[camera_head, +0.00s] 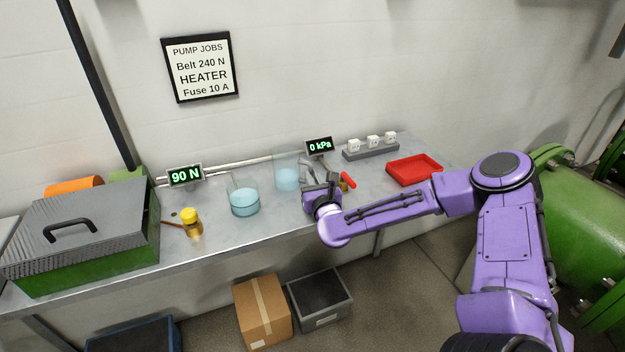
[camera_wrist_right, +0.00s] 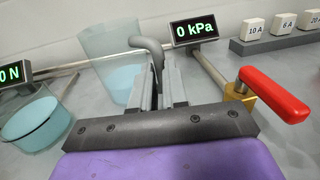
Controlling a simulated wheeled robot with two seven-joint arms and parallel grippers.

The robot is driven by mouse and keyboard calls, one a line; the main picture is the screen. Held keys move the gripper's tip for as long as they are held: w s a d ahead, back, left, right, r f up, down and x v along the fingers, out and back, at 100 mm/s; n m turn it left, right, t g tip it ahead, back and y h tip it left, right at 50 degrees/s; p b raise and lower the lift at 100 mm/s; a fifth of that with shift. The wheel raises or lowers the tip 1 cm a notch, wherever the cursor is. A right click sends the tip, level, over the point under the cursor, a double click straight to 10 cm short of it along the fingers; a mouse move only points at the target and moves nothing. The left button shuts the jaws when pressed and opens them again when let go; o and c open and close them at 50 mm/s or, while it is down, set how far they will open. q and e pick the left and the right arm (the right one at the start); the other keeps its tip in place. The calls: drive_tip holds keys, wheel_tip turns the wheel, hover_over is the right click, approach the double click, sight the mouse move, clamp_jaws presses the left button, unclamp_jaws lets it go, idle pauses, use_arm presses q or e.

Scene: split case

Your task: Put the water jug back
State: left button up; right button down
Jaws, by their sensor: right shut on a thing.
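The water jug (camera_head: 287,179) is a clear vessel with pale blue water, at the middle of the bench near the wall. It also shows in the right wrist view (camera_wrist_right: 112,70), where its grey curved handle (camera_wrist_right: 148,46) runs down between my fingers. My right gripper (camera_head: 318,190), also seen in the right wrist view (camera_wrist_right: 166,84), is shut on the jug at this handle. The jug looks about upright; whether its base touches the bench I cannot tell. My left gripper is not in view.
A second clear vessel with blue water (camera_head: 243,202) stands left of the jug. A red-handled valve (camera_head: 348,181) is close to my right gripper. A 0 kPa display (camera_head: 319,146) stands behind. A red tray (camera_head: 414,170) and a fuse rack (camera_head: 371,148) lie to the right.

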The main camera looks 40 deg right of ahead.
drive_tip(key=c, duration=1.1)
unclamp_jaws()
drive_tip(key=shift+f, duration=0.15)
drive_tip(key=shift+c, duration=0.2)
drive_tip(key=shift+r+p, duration=0.35)
drive_tip(key=v, duration=1.2)
drive_tip(key=shift+f+b, duration=0.2)
drive_tip(key=shift+b, duration=0.25)
